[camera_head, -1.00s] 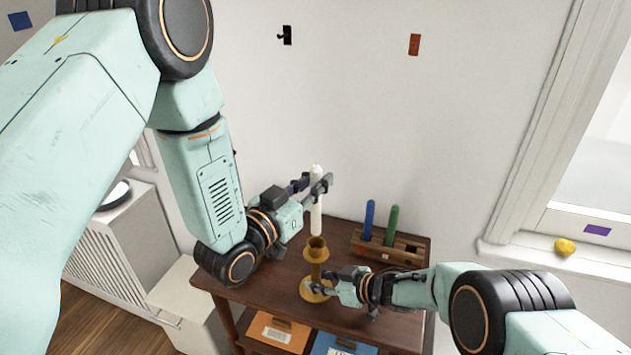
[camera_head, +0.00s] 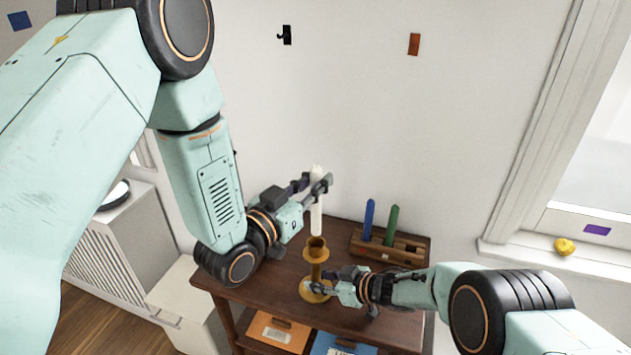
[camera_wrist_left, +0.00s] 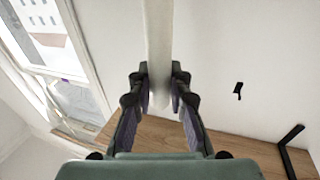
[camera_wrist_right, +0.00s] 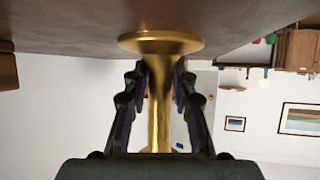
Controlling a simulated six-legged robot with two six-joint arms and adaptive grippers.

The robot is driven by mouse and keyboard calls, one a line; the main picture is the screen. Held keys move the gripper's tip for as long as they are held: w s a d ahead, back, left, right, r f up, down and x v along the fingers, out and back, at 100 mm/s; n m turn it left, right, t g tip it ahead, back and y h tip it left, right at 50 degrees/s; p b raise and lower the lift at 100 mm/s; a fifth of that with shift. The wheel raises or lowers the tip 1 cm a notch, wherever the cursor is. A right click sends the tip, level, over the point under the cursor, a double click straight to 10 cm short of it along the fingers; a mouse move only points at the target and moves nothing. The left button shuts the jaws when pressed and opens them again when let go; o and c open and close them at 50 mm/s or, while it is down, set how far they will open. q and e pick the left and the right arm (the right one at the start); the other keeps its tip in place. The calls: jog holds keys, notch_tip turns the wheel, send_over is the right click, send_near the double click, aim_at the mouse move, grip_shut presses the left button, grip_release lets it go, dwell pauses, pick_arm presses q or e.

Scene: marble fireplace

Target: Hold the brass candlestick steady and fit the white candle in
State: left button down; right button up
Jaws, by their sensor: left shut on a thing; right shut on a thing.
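The white candle (camera_head: 316,212) is upright in my left gripper (camera_head: 318,186), which is shut on its upper part. The candle's lower end is just above the cup of the brass candlestick (camera_head: 316,252); from this angle I cannot tell whether they touch. The candlestick stands upright on the dark wooden table. My right gripper (camera_head: 328,283) is shut on its stem, low down near the base. In the left wrist view the candle (camera_wrist_left: 159,45) passes between the fingers. In the right wrist view the candlestick (camera_wrist_right: 158,110) stem is between the fingers, its round base beyond.
A wooden rack (camera_head: 407,248) with a blue stick (camera_head: 368,220) and a green stick (camera_head: 392,225) stands at the back right of the table (camera_head: 285,285). Orange and blue items lie on the shelf below. A yellow lump (camera_head: 564,247) sits on the windowsill.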

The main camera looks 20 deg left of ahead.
aim_at(313, 207)
pick_arm(q)
jog(key=shift+f, duration=2.8)
pick_arm(e)
jog(key=shift+s+f, duration=0.1)
jog(key=shift+c, duration=0.2)
pick_arm(q)
jog(key=c, duration=1.2)
grip_release()
jog(key=shift+o, duration=0.4)
jog(key=o, duration=0.4)
jog(key=shift+r, duration=2.95)
